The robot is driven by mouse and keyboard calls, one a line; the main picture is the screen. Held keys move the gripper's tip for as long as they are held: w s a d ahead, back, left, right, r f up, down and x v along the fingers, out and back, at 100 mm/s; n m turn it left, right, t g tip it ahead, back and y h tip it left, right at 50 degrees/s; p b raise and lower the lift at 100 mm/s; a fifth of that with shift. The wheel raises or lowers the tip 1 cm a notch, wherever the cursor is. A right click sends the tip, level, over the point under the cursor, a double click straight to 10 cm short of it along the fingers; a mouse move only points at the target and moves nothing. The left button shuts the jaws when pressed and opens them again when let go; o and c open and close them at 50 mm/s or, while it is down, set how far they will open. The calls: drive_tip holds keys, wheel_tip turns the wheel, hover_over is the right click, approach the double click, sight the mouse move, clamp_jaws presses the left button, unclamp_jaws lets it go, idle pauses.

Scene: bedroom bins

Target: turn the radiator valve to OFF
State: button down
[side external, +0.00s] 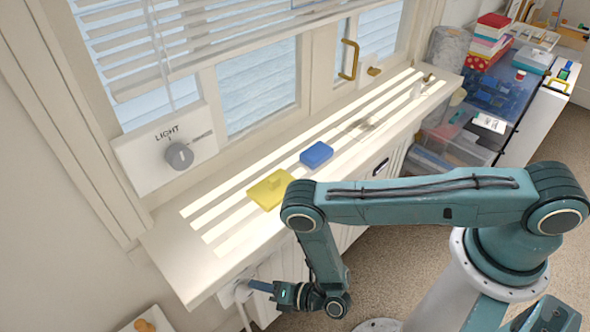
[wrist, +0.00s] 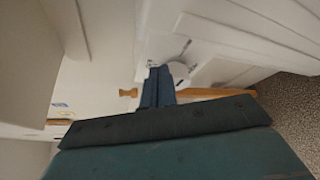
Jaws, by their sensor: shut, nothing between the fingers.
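The radiator valve (side external: 242,291) is a small white knob on a pipe at the near left end of the radiator, below the sill. My gripper (side external: 252,285) is shut and empty, its blue fingers pointing left at the valve. In the side view the fingertips overlap the valve's right edge; I cannot tell whether they touch it. In the wrist view the gripper (wrist: 160,70) is in the middle, with a white rounded part, seemingly the valve (wrist: 179,70), just right of the fingertips. The fingers hide part of it, and its markings are too small to read.
The sill (side external: 190,280) overhangs the radiator (side external: 272,268). A yellow block (side external: 268,190) and a blue block (side external: 316,154) lie on it. A grey LIGHT dial (side external: 179,155) is on the wall. A wooden bar (wrist: 215,93) crosses behind my fingers. Carpet lies at right.

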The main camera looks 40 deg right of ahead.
drive_tip(key=shift+s, duration=3)
drive_tip(key=shift+s+d+f, duration=0.25)
drive_tip(key=shift+d+f, duration=0.1)
drive_tip(key=shift+f, duration=0.4)
drive_tip(key=shift+s+d+f, duration=0.25)
drive_tip(key=shift+d+f, duration=0.1)
drive_tip(key=shift+f, duration=0.4)
drive_tip(key=shift+w, duration=0.15)
drive_tip(key=shift+w, duration=3.4)
drive_tip(key=shift+a, duration=0.3)
drive_tip(key=shift+a+r, duration=0.35)
drive_tip(key=shift+r, duration=0.5)
drive_tip(key=shift+a+r, duration=0.35)
drive_tip(key=shift+a, duration=0.05)
